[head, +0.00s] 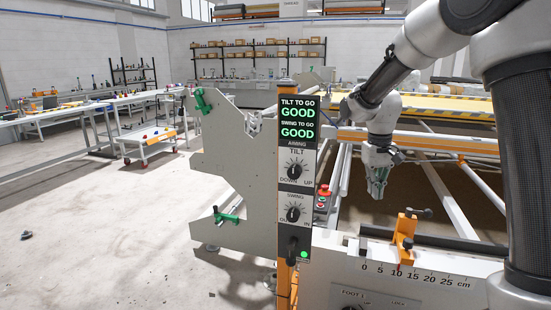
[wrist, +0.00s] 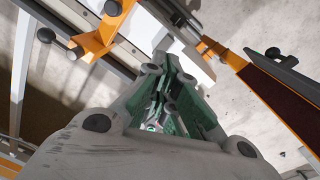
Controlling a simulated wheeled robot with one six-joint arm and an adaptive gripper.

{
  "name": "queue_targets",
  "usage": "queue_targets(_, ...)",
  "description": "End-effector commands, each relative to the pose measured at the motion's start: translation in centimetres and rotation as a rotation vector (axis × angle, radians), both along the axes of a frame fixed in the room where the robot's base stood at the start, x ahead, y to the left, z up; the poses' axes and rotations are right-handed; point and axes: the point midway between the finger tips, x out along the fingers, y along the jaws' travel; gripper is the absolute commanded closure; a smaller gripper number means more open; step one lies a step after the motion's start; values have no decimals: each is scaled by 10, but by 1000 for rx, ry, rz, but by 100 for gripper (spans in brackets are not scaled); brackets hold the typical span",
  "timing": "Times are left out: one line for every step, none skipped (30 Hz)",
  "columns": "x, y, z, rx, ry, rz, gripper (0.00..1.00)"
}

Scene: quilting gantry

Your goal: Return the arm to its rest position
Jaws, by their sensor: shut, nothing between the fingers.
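My gripper (head: 377,190) hangs from my arm at the right of the head view, pointing down over the gantry frame. Its fingers are shut with nothing between them. In the wrist view the shut gripper (wrist: 172,75) fills the middle, with green pads along the fingers. It is apart from the control post (head: 298,170) to its left, whose panel reads TILT TO GO GOOD and SWING TO GO GOOD. The tilt knob (head: 295,170) and swing knob (head: 293,214) sit on that panel. A green light (head: 304,254) shows near its bottom.
An orange clamp (head: 404,240) stands on the centimetre scale (head: 415,279) in front of my gripper. A red button box (head: 323,197) is beside the post. A grey side plate (head: 235,170) with green handles stands left. Open floor (head: 110,245) lies further left, with a white cart (head: 150,148).

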Motion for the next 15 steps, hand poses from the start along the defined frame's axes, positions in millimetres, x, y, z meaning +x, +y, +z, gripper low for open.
queue_targets(-29, -9, 17, 9, -7, 7, 100)
queue_targets(-47, -14, 24, 14, -9, 14, 100)
queue_targets(-70, -21, 34, 20, -13, 20, 100)
queue_targets(-88, -25, 39, 27, -16, 22, 100)
queue_targets(-105, -29, 45, 32, -24, 26, 100)
queue_targets(-127, -34, 52, 38, -34, 27, 100)
queue_targets(-143, -38, 55, 43, -42, 27, 100)
queue_targets(-159, -42, 59, 47, -53, 26, 100)
queue_targets(-180, -46, 63, 54, -69, 23, 100)
queue_targets(-195, -49, 65, 58, -82, 18, 100)
queue_targets(-209, -52, 67, 62, -98, 12, 100)
queue_targets(-227, -55, 69, 67, -119, 3, 100)
queue_targets(-240, -58, 70, 71, -136, -5, 100)
queue_targets(-250, -60, 72, 73, -157, -13, 100)
queue_targets(-263, -62, 73, 77, -183, -24, 100)
